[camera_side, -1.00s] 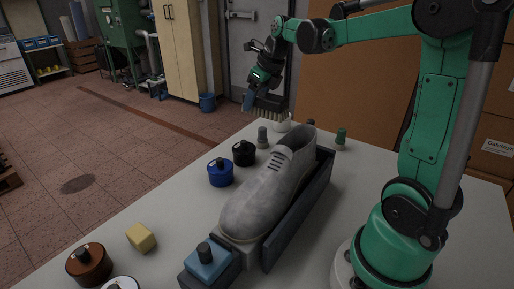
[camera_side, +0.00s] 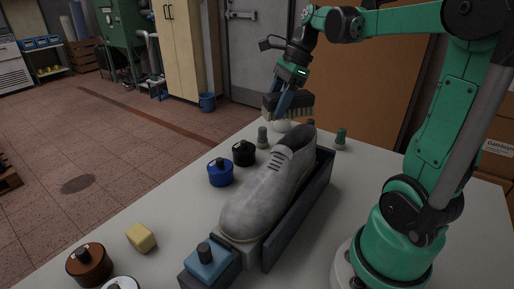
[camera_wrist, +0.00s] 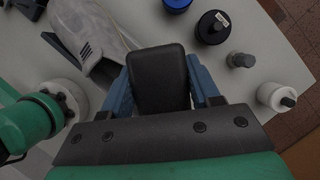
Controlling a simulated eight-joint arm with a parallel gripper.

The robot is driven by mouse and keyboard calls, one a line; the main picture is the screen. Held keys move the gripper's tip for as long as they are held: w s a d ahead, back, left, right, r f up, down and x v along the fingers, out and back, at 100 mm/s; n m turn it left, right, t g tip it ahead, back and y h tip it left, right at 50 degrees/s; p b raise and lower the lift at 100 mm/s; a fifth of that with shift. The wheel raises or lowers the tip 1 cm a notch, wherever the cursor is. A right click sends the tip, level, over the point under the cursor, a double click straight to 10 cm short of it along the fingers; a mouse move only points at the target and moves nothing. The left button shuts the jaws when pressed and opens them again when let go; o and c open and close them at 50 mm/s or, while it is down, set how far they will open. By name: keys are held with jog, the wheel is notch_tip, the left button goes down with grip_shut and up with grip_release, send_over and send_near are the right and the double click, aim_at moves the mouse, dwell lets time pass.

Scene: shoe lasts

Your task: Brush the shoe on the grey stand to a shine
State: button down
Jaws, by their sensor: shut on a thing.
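A pale grey shoe (camera_side: 265,192) sits on the grey stand (camera_side: 304,215), its toe toward the front of the table. Its upper part also shows in the wrist view (camera_wrist: 88,38). My gripper (camera_side: 284,103) is shut on a brush (camera_side: 296,107) with a dark back and pale bristles pointing down. The brush is held above the table, near the heel end of the shoe and a little above it. In the wrist view, the dark brush back (camera_wrist: 158,78) sits between my blue fingers. The bristles are hidden there.
A blue jar (camera_side: 220,173) and a black jar (camera_side: 243,153) stand left of the shoe. A yellow block (camera_side: 141,238) and a brown jar (camera_side: 88,264) lie at the front left.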

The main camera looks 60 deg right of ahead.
jog(key=s+n+g, duration=0.1)
jog(key=s+n, duration=0.1)
jog(key=n, duration=0.1)
jog(key=s+a+n+g, duration=0.1)
jog(key=s+n, duration=0.2)
jog(key=n, duration=0.1)
jog(key=s+a+n+g, duration=0.1)
jog(key=s+n+g, duration=0.1)
jog(key=s+n, duration=0.1)
jog(key=shift+a+r+n+y, duration=0.15)
jog(key=shift+a+n+y, duration=0.1)
jog(key=shift+n+y, duration=0.25)
jog(key=s+a+n+g+h, duration=0.3)
jog(key=s+n+h, duration=0.2)
jog(key=s+n, duration=0.8)
jog(key=w+d+f+n, duration=0.1)
jog(key=w+d+f, duration=0.1)
jog(key=d+f, duration=0.5)
jog(key=shift+w+d+n, duration=0.15)
jog(key=shift+d+n, duration=0.25)
jog(key=shift+d, duration=0.15)
jog(key=shift+w, duration=1.1)
